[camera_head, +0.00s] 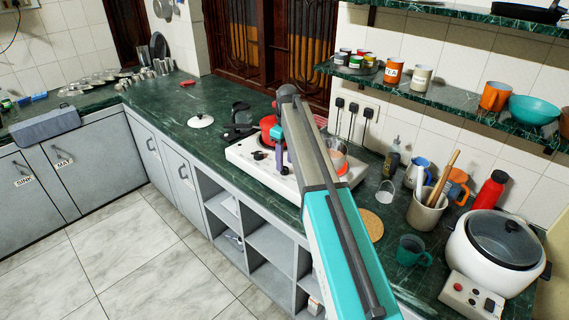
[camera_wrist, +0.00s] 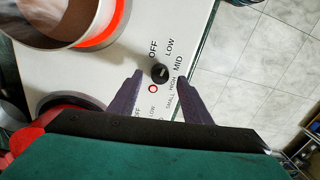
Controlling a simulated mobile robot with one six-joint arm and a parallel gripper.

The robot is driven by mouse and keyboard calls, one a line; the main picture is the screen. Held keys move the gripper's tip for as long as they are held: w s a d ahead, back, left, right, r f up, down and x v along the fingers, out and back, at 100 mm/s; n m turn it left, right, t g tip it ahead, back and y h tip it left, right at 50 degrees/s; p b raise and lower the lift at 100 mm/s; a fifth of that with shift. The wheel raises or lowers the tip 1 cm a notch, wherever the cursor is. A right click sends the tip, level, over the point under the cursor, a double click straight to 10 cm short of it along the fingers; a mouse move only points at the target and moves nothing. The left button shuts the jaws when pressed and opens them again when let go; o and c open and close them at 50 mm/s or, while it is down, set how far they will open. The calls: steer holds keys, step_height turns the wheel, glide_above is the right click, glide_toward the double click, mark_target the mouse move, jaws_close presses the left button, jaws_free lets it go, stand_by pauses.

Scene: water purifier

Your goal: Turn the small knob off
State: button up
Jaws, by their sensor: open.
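The small knob (camera_wrist: 160,74) is black and round, on the white stove panel (camera_wrist: 190,25) in the wrist view. OFF, LOW, MID and HIGH are printed around it, and a small red ring lies beside it. Its pointer setting is too small to read surely. My gripper (camera_wrist: 160,78) is open, with one purple finger on each side of the knob in the picture; I cannot tell whether they touch it. In the head view my gripper (camera_head: 279,158) is over the stove (camera_head: 244,156), and my arm hides part of the stove.
A pot (camera_wrist: 62,18) stands on a glowing red burner (camera_wrist: 104,32) near the knob. A red pot (camera_head: 268,127) is at the stove's left. A lid (camera_head: 201,121) lies left of the stove. A cork mat (camera_head: 371,225), mug (camera_head: 411,251) and rice cooker (camera_head: 492,258) stand right.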

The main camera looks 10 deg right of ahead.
steer(key=shift+f, duration=1.2)
steer(key=c, duration=1)
steer(key=shift+c, duration=0.2)
steer(key=shift+n, duration=0.4)
steer(key=n, duration=0.4)
steer(key=shift+a, duration=0.1)
steer(key=n, duration=0.5)
